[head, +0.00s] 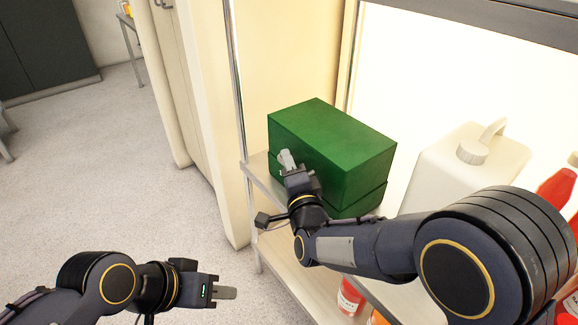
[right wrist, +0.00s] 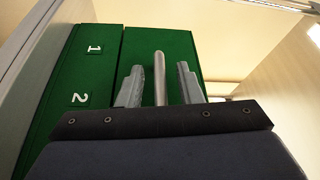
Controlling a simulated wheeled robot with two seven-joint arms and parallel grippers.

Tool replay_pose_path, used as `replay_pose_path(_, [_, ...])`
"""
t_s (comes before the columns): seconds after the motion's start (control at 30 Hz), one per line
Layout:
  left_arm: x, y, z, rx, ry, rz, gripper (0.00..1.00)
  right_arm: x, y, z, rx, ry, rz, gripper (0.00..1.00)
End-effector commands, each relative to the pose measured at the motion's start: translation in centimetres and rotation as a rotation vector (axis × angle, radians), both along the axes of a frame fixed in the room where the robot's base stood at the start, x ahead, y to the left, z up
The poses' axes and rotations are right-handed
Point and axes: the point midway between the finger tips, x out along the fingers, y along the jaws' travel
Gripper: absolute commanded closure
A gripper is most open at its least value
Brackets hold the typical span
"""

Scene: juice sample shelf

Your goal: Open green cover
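A green box (head: 330,145) stands on the shelf, its large upper cover (head: 335,125) meeting the lower part (head: 362,203) along a seam. The cover looks closed. In the right wrist view, a grey bar handle (right wrist: 160,80) is on the cover (right wrist: 148,45), and the lower part carries the labels 1 and 2 (right wrist: 88,72). My right gripper (head: 288,159) is at the box's front face. Its two fingers (right wrist: 160,66) are open on either side of the handle, with gaps showing. My left gripper (head: 226,293) is low at the front left, away from the box, seen side-on and apparently empty.
A red bottle (head: 349,298) is on the lower shelf. A cream panel (head: 290,65) rises behind the box. The floor at left (head: 110,175) is clear.

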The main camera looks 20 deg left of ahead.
Motion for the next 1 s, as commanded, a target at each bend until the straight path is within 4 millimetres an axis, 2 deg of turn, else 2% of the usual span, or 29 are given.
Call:
replay_pose_path(0.1, [0.0,0.0,0.0,0.000,0.000,0.000,0.64,0.0,0.0,0.0,0.000,0.000,0.000,0.70])
replay_pose_path(0.33, [0.0,0.0,0.0,0.000,0.000,0.000,0.64,0.0,0.0,0.0,0.000,0.000,0.000,1.00])
replay_pose_path(0.73, [0.0,0.0,0.1,0.000,0.000,0.000,0.64,0.0,0.0,0.2,0.006,0.007,0.000,1.00])
replay_pose_path(1.0, [0.0,0.0,0.7,0.000,0.000,0.000,0.64,0.6,-0.6,2.4,0.070,0.083,-0.002,1.00])
